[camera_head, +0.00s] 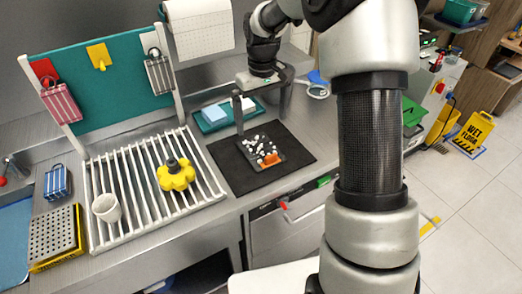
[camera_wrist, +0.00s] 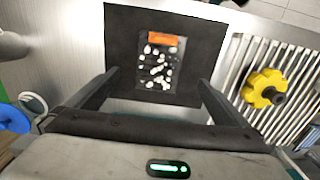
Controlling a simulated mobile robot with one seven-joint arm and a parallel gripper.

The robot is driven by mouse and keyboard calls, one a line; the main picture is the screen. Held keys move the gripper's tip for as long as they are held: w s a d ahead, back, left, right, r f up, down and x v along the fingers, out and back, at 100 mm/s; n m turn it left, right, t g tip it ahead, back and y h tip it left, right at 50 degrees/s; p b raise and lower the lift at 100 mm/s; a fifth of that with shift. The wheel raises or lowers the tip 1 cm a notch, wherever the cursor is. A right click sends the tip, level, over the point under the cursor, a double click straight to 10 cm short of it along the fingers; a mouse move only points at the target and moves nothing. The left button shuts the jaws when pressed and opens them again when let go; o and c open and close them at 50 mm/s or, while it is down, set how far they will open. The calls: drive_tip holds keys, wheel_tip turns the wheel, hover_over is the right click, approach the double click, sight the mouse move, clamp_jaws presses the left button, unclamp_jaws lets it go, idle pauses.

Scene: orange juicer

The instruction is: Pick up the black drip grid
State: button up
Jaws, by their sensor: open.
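The black drip grid (camera_head: 279,147) appears as a small dark rectangular piece with an orange strip (camera_head: 270,160) at one end and several white bits on it. It lies flat on a larger black mat (camera_head: 231,167). The wrist view shows the grid (camera_wrist: 172,58) on the mat (camera_wrist: 124,40), with its orange end (camera_wrist: 162,38) at the top. My gripper (camera_head: 262,122) is open and empty, above the mat's back part. In the wrist view the fingers (camera_wrist: 157,82) stand wide apart, on either side of the grid's near end in the picture, not touching it.
A white rack (camera_head: 140,217) left of the mat holds a yellow knob-shaped part (camera_head: 176,176) and a white cup (camera_head: 106,208). A teal tray (camera_head: 208,126) with a light blue block lies behind the mat. A blue round item (camera_wrist: 14,118) shows in the wrist view.

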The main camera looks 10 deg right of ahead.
hover_over(262, 152)
wheel_tip(262, 152, down, 6)
drive_tip(key=shift+f, duration=0.1)
wheel_tip(262, 152, down, 5)
drive_tip(key=shift+s+f, duration=0.1)
drive_tip(key=c, duration=1)
